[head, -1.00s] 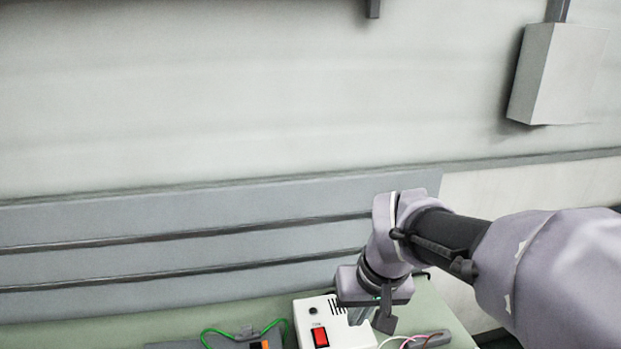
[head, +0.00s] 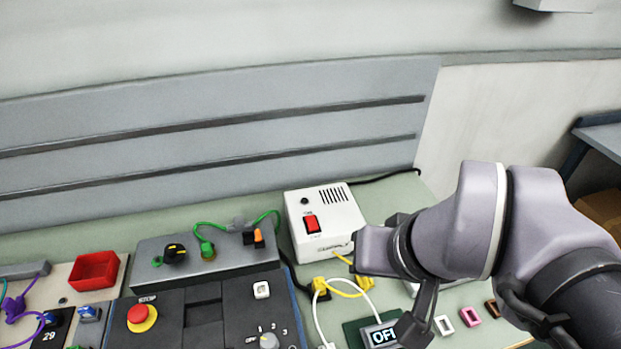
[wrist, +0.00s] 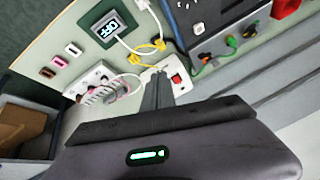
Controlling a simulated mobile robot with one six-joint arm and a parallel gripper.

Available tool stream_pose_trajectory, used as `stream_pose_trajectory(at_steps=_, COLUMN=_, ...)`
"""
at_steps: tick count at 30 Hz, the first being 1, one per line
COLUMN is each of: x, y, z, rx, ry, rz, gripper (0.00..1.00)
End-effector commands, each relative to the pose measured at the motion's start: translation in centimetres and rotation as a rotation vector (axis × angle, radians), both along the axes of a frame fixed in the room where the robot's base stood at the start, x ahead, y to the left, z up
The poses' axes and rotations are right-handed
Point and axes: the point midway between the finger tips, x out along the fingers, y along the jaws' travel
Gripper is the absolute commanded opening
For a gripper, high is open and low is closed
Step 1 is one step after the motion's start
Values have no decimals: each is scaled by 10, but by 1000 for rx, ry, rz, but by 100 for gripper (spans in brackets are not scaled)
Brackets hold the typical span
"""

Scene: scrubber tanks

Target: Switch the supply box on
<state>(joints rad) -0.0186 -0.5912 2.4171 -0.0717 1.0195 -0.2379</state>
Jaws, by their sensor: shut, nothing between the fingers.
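The supply box (head: 326,215) is a white case at the back of the bench, with a red rocker switch (head: 312,223), a black knob and vent slots on top. It also shows in the wrist view, where its red switch (wrist: 177,79) sits just right of my fingers. My gripper (wrist: 158,76) is shut and empty in the wrist view, with its tips close to the box; contact cannot be told. In the head view the wrist is right of the box and the fingers are hidden. A small display (wrist: 110,29) reads OFF.
Yellow plugs (head: 320,287) and white cables lie in front of the box. A grey unit (head: 207,262) with green cables stands to its left. A red stop button (head: 141,314) is on the dark panel. A red bin (head: 95,270) stands far left.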

Motion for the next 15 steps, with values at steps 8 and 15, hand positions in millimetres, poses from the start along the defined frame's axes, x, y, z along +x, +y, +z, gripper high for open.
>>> stream_pose_trajectory(at_steps=8, x=145, y=27, z=39, rx=-364, ry=103, rz=915, gripper=0)
stream_pose_trajectory(at_steps=15, x=234, y=57, z=-10, rx=-511, ry=150, rz=1609, gripper=0)
